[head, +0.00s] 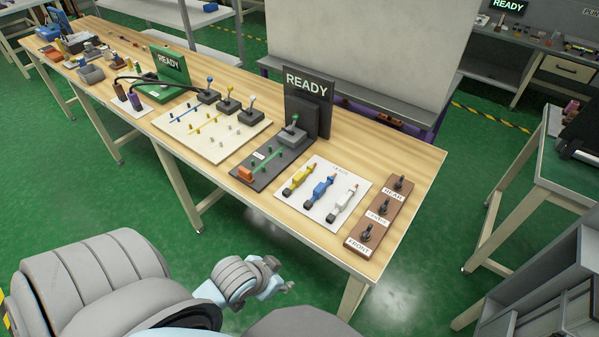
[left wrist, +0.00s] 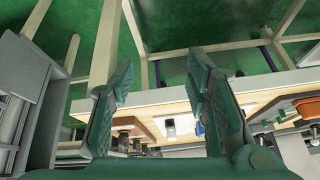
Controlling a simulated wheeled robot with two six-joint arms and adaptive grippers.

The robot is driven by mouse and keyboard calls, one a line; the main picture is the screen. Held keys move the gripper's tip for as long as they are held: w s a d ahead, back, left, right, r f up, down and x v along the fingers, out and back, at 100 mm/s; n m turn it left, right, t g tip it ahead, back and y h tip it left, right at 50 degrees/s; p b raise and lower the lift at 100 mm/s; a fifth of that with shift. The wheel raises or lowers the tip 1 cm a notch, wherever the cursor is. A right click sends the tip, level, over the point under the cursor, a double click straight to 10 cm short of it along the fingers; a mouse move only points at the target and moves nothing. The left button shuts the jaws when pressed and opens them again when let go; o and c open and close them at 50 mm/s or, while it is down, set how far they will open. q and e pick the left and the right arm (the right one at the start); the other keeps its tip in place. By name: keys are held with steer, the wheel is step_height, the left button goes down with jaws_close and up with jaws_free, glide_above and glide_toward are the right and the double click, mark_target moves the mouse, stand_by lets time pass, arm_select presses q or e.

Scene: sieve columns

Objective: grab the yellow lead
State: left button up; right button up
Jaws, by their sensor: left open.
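The yellow lead (head: 298,181) lies on a white board (head: 322,214) on the wooden table. It is the leftmost of three leads, with the blue lead (head: 319,191) and the white lead (head: 342,203) to its right. My left gripper (head: 284,276) is open and empty, in front of the table's near edge and apart from the leads. In the left wrist view its two fingers (left wrist: 160,75) are spread, with the table edge beyond them. I cannot make out the yellow lead in that view. My right gripper is not in view.
A brown block with black knobs (head: 370,232) stands right of the leads. A dark grey panel with an orange block (head: 246,174) and a READY sign (head: 307,83) are left of and behind them. The table's near edge (head: 300,232) lies between gripper and board.

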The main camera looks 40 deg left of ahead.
arm_select(q)
steer(key=w+a+t+h, duration=0.1)
steer(key=w+a+t, duration=0.3)
steer(key=w+a, duration=0.45)
steer(key=n+t, duration=0.1)
steer(key=t, duration=0.2)
glide_toward(300, 174)
steer(key=shift+y, duration=0.4)
steer(key=s, duration=0.2)
steer(key=s+d, duration=0.1)
steer(key=s, duration=0.1)
steer(key=shift+s+d, duration=0.1)
steer(key=shift+d, duration=0.1)
steer(key=shift+w+a+r+n+t+b, duration=0.2)
steer(key=shift+w+a+n+t+b, duration=0.15)
steer(key=shift+w+a+b, duration=0.25)
steer(key=b+x, duration=0.4)
steer(key=shift+d+f+b, duration=0.1)
steer(key=shift+f+b, duration=0.1)
steer(key=shift+b, duration=0.1)
steer(key=b+x, duration=0.4)
steer(key=x, duration=0.4)
steer(key=shift+w+d+b, duration=0.1)
steer(key=shift+w+b, duration=0.2)
steer(key=shift+b, duration=0.05)
steer(key=shift+w+f, duration=0.15)
steer(key=shift+w, duration=0.3)
jaws_close()
